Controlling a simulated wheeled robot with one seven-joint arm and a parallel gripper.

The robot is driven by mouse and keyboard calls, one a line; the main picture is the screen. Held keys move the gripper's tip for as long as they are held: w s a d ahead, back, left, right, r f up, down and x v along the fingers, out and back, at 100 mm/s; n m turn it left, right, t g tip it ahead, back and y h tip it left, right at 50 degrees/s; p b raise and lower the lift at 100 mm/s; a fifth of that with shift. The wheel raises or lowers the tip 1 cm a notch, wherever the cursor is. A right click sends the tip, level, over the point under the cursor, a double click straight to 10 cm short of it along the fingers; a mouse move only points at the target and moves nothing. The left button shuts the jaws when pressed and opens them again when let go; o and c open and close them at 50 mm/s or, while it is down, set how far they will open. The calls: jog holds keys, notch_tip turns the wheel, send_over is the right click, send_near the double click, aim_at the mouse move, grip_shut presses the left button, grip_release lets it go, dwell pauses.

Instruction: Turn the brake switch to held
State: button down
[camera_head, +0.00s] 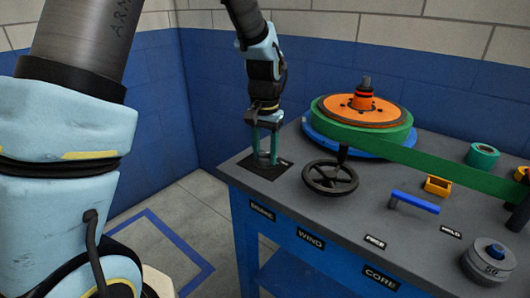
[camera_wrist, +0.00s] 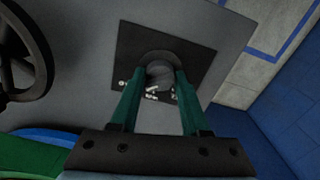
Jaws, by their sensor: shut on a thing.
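The brake switch is a round grey knob (camera_wrist: 160,74) on a square black plate (camera_wrist: 202,60) at the bench's left corner. In the head view a label that seems to read BRAKE (camera_head: 262,210) is on the bench edge below this plate (camera_head: 256,172). My gripper (camera_head: 265,160) points down over the plate. Its two green fingers (camera_wrist: 155,88) stand on either side of the knob and are shut on it. Small white marks (camera_wrist: 152,93) show beside the knob, too blurred to read. The knob's pointing direction cannot be told. In the head view the fingers mostly hide the knob.
A black handwheel (camera_head: 330,178) stands close right of my gripper. Behind it are an orange disc (camera_head: 352,107) and a green band (camera_head: 450,172) running right. A blue handle (camera_head: 415,201), yellow block (camera_head: 437,186) and grey weight (camera_head: 490,262) are farther right. Blue walls stand close behind.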

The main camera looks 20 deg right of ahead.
aim_at(265, 153)
jog(key=shift+c, duration=1.9)
grip_release()
notch_tip(265, 153, up, 11)
jog(key=shift+b, duration=0.45)
jog(key=shift+f, duration=0.1)
jog(key=w+a+f+n+p, duration=0.2)
jog(key=a+n, duration=0.2)
jog(key=a, duration=1.2)
jog(key=s+a+f+n, duration=0.1)
jog(key=s+a+n, duration=0.1)
jog(key=a, duration=0.5)
jog(key=s+a+f+n+t+p, duration=0.1)
jog(key=s+a+n, duration=0.1)
jog(key=s+a, duration=0.2)
jog(key=a, duration=0.3)
jog(key=shift+a+f+n+t, duration=0.2)
jog(key=shift+f+n+t, duration=0.1)
jog(key=shift+f, duration=0.1)
